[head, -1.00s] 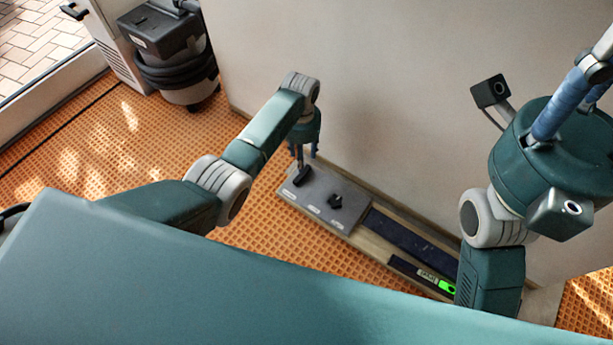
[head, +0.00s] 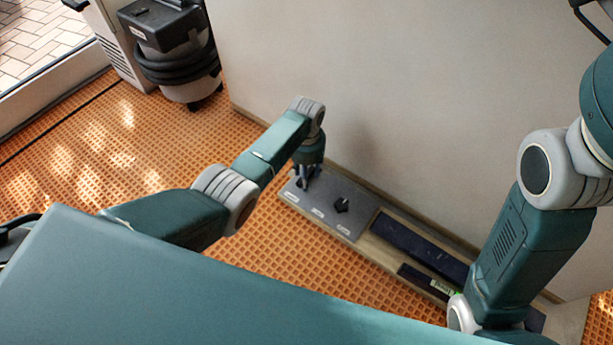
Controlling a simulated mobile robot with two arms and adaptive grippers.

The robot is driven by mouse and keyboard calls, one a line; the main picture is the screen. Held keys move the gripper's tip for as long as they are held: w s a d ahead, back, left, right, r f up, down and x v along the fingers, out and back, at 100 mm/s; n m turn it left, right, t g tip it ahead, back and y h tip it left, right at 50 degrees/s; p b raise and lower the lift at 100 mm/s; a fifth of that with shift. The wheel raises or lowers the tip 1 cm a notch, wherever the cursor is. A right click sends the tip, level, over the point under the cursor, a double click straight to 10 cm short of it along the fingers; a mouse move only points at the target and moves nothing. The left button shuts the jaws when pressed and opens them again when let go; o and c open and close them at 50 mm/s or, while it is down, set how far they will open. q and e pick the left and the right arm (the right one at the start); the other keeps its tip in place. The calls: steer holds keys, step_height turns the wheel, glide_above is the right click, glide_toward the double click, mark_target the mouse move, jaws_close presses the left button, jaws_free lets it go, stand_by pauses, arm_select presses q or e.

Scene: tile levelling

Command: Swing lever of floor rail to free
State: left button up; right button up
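The floor rail is a long wooden board on the floor against the wall, with a grey plate (head: 330,222) at its left end. The plate carries small white labels along its front edge. A dark lever is largely hidden under my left gripper (head: 305,181) at the plate's left part. A second black knob (head: 341,205) stands further right on the plate, clear of the gripper. My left gripper points down, with its fingers at or around the lever. Whether they are closed on it is too small to tell. My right arm shows at the right; its gripper is out of the picture.
A dark strip (head: 418,246) and a smaller dark piece with a green label (head: 445,288) lie on the rail right of the plate. The wall (head: 420,110) rises behind. A vacuum cleaner (head: 172,60) stands back left. The orange floor (head: 95,165) at left is clear.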

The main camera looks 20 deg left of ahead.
arm_select(q)
jaws_close()
